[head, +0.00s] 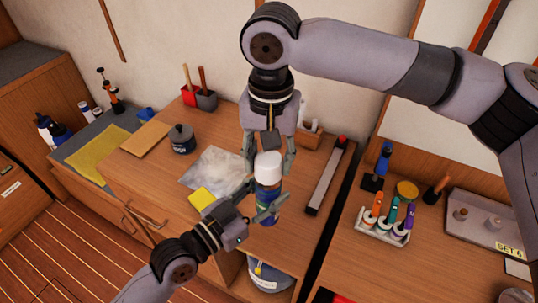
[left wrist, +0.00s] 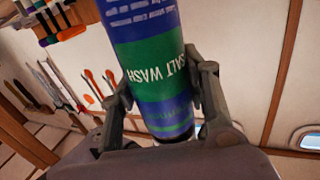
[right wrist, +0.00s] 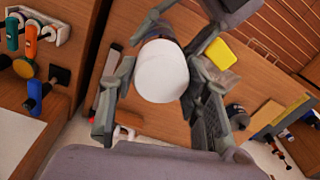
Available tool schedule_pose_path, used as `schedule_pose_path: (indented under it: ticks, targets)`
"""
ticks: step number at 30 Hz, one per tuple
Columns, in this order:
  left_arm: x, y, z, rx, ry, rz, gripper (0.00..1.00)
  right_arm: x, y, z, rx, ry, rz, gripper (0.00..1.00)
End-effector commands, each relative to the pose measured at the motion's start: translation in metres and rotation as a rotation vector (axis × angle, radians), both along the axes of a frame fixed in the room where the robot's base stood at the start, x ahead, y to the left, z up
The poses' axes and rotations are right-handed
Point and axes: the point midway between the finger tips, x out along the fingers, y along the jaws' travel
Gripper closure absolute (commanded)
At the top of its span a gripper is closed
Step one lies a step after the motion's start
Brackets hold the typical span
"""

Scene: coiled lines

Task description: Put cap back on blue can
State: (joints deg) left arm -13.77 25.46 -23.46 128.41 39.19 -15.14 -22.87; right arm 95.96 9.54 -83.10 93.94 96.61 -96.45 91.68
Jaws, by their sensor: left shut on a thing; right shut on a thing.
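The blue can (head: 267,214) stands upright above the wooden bench in the head view. Its green band with the words "SALT WASH" shows in the left wrist view (left wrist: 155,66). My left gripper (head: 262,200) is shut on the can's body from the left. The white cap (head: 268,165) is at the can's top, in line with it. My right gripper (head: 268,158) comes down from above and is shut on the cap. The cap's round white top fills the space between its fingers in the right wrist view (right wrist: 162,72). Whether the cap is fully seated cannot be told.
A yellow sponge-like block (head: 202,198) and a grey sheet (head: 212,170) lie left of the can. A dark pot (head: 182,140) stands farther back. A long bar (head: 326,178) lies to the right. The right bench holds a rack of coloured tubes (head: 383,228).

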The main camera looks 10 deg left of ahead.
Motion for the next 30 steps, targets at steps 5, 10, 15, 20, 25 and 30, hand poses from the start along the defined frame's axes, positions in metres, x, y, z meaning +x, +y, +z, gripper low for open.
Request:
schedule_pose_path:
  ticks: [5,10,15,20,25,30]
  targets:
    - [0.000,0.000,0.001,-0.002,-0.002,0.000,1.00,0.000,0.000,-0.004,0.000,0.001,0.000,0.70]
    - [0.000,0.000,0.001,-0.002,-0.002,0.000,1.00,0.000,0.000,-0.008,0.000,0.000,0.000,0.70]
    - [0.000,0.000,0.001,-0.002,-0.002,0.000,1.00,0.000,0.000,-0.011,0.000,0.000,0.000,0.70]
    - [0.000,0.000,0.001,-0.002,-0.002,0.000,1.00,0.000,0.000,-0.011,0.000,0.000,0.000,0.49]
    - [0.000,0.000,0.002,-0.002,-0.002,0.000,1.00,0.000,0.000,-0.011,0.000,0.000,0.000,0.38]
    - [0.000,0.000,0.001,-0.002,-0.002,0.000,1.00,0.000,0.000,-0.011,0.000,0.000,0.000,0.33]
